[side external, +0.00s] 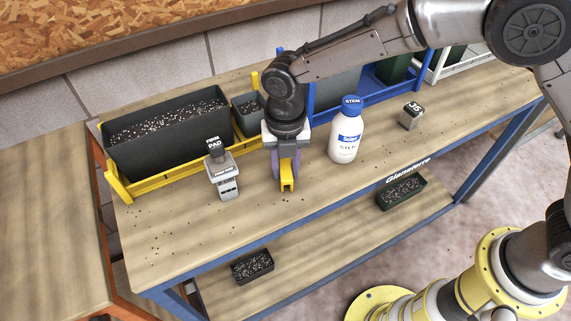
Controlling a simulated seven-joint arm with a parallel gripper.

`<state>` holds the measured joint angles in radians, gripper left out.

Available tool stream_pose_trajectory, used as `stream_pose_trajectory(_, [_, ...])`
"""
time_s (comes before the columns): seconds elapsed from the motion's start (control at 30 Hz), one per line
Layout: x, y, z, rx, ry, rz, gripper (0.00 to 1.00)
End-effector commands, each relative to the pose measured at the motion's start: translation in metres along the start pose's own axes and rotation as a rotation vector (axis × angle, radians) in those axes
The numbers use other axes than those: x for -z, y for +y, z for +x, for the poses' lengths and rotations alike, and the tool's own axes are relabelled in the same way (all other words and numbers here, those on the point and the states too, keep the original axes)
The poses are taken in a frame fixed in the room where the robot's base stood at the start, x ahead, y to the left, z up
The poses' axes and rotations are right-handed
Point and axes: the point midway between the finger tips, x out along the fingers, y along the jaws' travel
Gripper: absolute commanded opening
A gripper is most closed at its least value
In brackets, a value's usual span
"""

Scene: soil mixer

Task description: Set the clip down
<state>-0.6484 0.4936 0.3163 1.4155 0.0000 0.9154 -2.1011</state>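My gripper (287,178) points down over the middle of the wooden workbench, with purple-grey fingers. A small yellow piece, which looks like the clip (287,185), sits between the fingertips, and the gripper appears shut on it. The clip is close to the bench top; I cannot tell whether it touches the wood. The fingers hide part of it.
A grey tool labelled "FIRM PAD" (222,175) stands close to the left. A white STEM bottle (346,138) and a small grey block (411,115) stand to the right. A long soil planter (165,150) sits in a yellow rack (165,184) behind. Bench front is clear.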

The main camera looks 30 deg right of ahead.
Motion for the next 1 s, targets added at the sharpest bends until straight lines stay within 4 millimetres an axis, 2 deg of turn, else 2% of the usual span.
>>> stream_pose_trajectory(0.03, [0.000,0.000,0.000,0.001,0.000,0.000,0.44])
stream_pose_trajectory(0.1, [0.000,0.000,0.000,0.001,0.000,0.000,0.56])
stream_pose_trajectory(0.13, [0.000,0.000,0.000,0.001,0.001,0.000,0.59])
stream_pose_trajectory(0.4, [0.000,0.000,-0.001,0.001,0.000,0.000,0.59])
stream_pose_trajectory(0.53, [0.000,0.000,-0.008,-0.001,-0.001,0.000,0.59])
stream_pose_trajectory(0.67, [0.000,0.001,-0.028,-0.004,-0.002,0.000,0.59])
stream_pose_trajectory(1.0, [0.000,0.001,-0.097,-0.004,-0.002,0.000,0.59])
